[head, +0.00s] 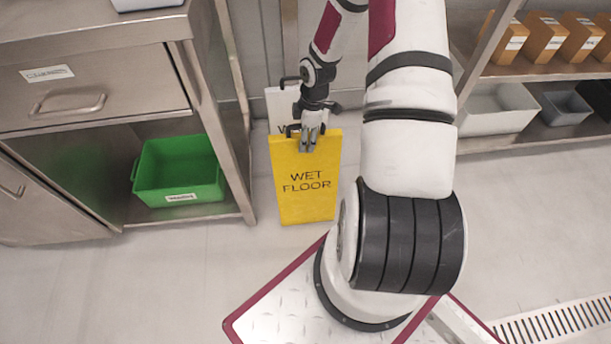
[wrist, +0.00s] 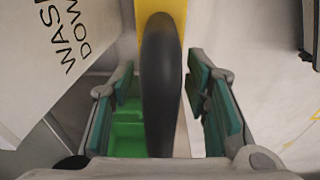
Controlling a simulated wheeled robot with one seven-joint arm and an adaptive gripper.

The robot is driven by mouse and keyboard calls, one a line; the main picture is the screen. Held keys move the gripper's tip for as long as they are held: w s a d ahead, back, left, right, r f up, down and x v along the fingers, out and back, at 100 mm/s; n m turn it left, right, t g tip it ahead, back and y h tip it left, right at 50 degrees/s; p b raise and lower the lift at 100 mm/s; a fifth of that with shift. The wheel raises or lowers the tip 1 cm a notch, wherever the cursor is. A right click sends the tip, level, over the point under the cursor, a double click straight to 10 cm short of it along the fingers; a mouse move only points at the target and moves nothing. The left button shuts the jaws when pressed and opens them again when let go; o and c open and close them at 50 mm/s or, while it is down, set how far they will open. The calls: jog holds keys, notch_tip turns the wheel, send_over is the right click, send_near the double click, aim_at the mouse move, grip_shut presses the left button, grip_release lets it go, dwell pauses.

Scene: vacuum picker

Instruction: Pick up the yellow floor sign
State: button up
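The yellow floor sign (head: 306,205), lettered "WET FLOOR", stands upright on the floor in the middle of the head view. In the wrist view its yellow body (wrist: 173,8) shows at the top centre, with a thick black bar, which looks like its handle (wrist: 160,90), running toward me. My gripper (head: 309,144) is at the sign's top edge. In the wrist view, the teal-padded fingers of my gripper (wrist: 160,82) stand on either side of the black bar, with narrow gaps showing. The arm hides part of the sign's top.
A white lettered sign (head: 280,103) stands close behind; it fills the left of the wrist view (wrist: 60,60). A steel cabinet (head: 100,60) with a green bin (head: 180,172) is left. Shelves (head: 545,72) stand right. Floor in front is clear.

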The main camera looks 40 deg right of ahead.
grip_shut()
jog(key=shift+r, duration=0.1)
